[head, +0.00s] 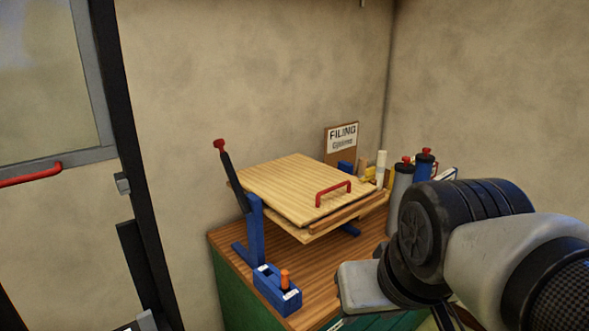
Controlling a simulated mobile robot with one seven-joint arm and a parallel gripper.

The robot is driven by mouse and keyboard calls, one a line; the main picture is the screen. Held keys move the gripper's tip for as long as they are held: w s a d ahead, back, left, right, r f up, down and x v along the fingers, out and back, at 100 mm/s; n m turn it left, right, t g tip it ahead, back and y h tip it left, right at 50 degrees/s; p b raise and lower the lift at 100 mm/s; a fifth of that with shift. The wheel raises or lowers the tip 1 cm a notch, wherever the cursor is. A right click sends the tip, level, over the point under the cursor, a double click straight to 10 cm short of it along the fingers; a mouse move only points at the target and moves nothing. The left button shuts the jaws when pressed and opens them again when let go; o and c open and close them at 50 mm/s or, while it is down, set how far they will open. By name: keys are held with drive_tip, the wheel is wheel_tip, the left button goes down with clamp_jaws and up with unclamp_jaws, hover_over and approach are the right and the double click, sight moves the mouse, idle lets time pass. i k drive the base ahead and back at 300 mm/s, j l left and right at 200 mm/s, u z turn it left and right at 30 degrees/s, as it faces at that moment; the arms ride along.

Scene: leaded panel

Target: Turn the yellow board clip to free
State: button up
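A small yellow piece (370,174) shows just behind the right end of the wooden board (285,182). It is partly hidden by pale upright cylinders, and I cannot tell whether it is the clip or how it is turned. The board has a red handle (333,191) and lies slightly tilted over a blue stand (252,225). My arm fills the lower right, with a light grey block (365,287) of it in front of the bench's right part. My gripper's fingertips cannot be made out, so its opening is unclear.
A dark lever with a red knob (219,145) rises left of the board. A blue box with an orange peg (277,288) stands on the bench (232,262) in front. Bottles with red tops (403,180) stand right of the board. A sign (341,142) leans behind.

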sight(369, 173)
drive_tip(key=i+l+u, duration=0.3)
drive_tip(key=l, duration=0.45)
drive_tip(key=i+l+u, duration=0.25)
drive_tip(key=l, duration=0.55)
drive_tip(key=l+u, duration=0.3)
drive_tip(key=l, duration=0.5)
drive_tip(key=i+l+u, duration=0.1)
drive_tip(key=l+u, duration=0.2)
drive_tip(key=l, duration=0.55)
